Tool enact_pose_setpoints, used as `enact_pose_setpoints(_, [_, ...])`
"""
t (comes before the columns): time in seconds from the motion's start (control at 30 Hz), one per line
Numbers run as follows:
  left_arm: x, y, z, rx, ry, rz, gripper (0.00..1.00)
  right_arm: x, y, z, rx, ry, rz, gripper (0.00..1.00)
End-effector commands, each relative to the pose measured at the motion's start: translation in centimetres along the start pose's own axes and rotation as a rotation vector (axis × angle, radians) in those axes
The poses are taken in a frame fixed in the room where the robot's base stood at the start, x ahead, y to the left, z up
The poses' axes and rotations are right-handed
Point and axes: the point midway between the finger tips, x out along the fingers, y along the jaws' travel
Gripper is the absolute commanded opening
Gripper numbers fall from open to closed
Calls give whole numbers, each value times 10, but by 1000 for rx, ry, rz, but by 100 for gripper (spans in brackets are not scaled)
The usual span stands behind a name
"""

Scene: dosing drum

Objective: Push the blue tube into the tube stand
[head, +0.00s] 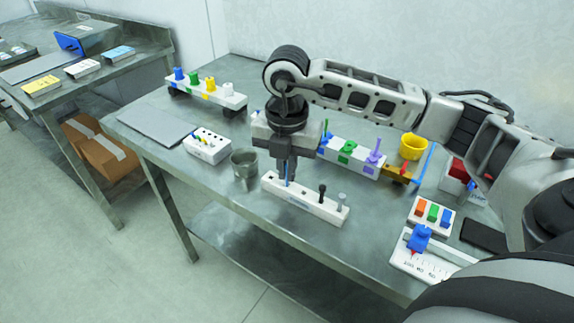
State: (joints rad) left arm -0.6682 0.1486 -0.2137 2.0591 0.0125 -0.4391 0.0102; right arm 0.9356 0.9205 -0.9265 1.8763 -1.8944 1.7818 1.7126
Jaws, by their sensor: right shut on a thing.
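The tube stand (307,204) is a long white block lying at the front middle of the table. The thin blue tube (287,174) is upright at the stand's left part. My right gripper (287,168) points straight down over that part and is shut on the blue tube. The tube's lower end meets the stand's top, but how deep it sits is too small to tell. The gripper's fingers hide part of the tube. My left gripper is not in view.
A grey metal cup (245,167) stands just left of the stand. A white block with small pegs (207,146) is farther left. Behind my gripper is a rail with coloured pegs (347,155). A yellow cup (413,146) and a coloured-block tray (431,215) stand right.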

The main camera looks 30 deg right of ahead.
Motion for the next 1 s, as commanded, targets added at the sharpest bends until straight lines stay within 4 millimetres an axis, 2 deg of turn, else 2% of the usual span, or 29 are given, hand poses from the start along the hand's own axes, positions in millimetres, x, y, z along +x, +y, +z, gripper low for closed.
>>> enact_pose_setpoints(0.2, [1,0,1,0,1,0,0,2,0,0,0,0,0,0])
enact_pose_setpoints(0.3, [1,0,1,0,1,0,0,2,0,0,0,0,0,30])
enact_pose_setpoints(0.7, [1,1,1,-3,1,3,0,2,0,0,0,0,0,31])
enact_pose_setpoints(0.77, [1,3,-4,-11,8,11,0,2,0,0,0,0,0,31])
enact_pose_setpoints(1.0, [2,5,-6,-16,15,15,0,-54,1,1,0,-4,6,31])
